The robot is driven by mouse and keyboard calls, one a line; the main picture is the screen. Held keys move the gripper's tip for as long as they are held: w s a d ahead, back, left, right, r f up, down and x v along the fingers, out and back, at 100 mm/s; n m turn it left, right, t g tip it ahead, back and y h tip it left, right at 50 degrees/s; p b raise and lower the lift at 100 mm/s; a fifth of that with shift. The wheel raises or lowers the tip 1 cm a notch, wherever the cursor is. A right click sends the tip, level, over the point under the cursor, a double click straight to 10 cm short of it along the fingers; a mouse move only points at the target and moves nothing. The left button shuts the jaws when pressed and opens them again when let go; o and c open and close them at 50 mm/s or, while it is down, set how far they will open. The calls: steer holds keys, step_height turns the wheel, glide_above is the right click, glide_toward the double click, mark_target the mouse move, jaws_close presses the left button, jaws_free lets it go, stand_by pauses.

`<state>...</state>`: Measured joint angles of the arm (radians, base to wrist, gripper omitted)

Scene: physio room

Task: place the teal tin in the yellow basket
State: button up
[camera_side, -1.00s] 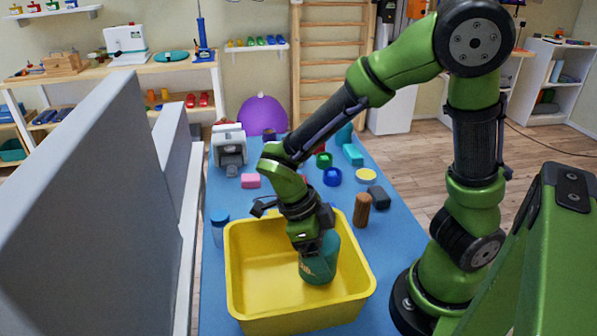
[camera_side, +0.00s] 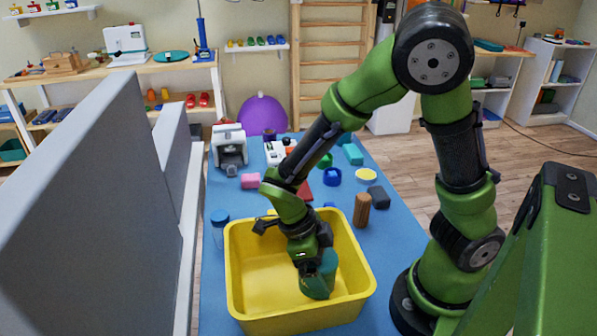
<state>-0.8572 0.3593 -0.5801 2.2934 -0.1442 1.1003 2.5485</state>
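The yellow basket (camera_side: 244,304) stands on the blue surface in front of my arm. The teal tin (camera_side: 321,284) is inside the basket, low down in its right half and slightly tilted. My gripper (camera_side: 313,268) reaches down into the basket from above and is shut on the tin. The wrist and gripper cover the tin's upper left side. The fingertips are mostly hidden, and I cannot tell whether the tin touches the basket floor.
A clear bottle with a blue lid (camera_side: 219,228) stands left of the basket. A brown cylinder (camera_side: 362,210) and a dark block (camera_side: 379,197) are behind its right side. A pink block (camera_side: 250,181) lies behind. Grey panels (camera_side: 95,215) stand along the left.

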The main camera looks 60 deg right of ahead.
steer(key=shift+r, duration=0.1)
steer(key=v, duration=1.1)
steer(key=shift+w+r, duration=0.1)
steer(key=shift+r, duration=0.3)
steer(key=shift+r+n, duration=0.2)
steer(key=shift+n, duration=0.1)
steer(key=shift+d+r+n+t+y, duration=0.3)
steer(key=shift+n+y, duration=0.2)
steer(key=shift+n, duration=0.2)
steer(key=s+d+r+n+t+y, duration=0.1)
steer(key=r+n+t, duration=0.3)
steer(key=n, duration=0.8)
steer(key=s+d+r+n+t+y, duration=0.1)
steer(key=n+t, duration=0.5)
steer(key=n, duration=0.6)
step_height(320, 180, up, 4)
steer(key=shift+d+f+n+t+y, duration=0.25)
steer(key=shift+d+n+y, duration=0.2)
steer(key=shift+d, duration=0.8)
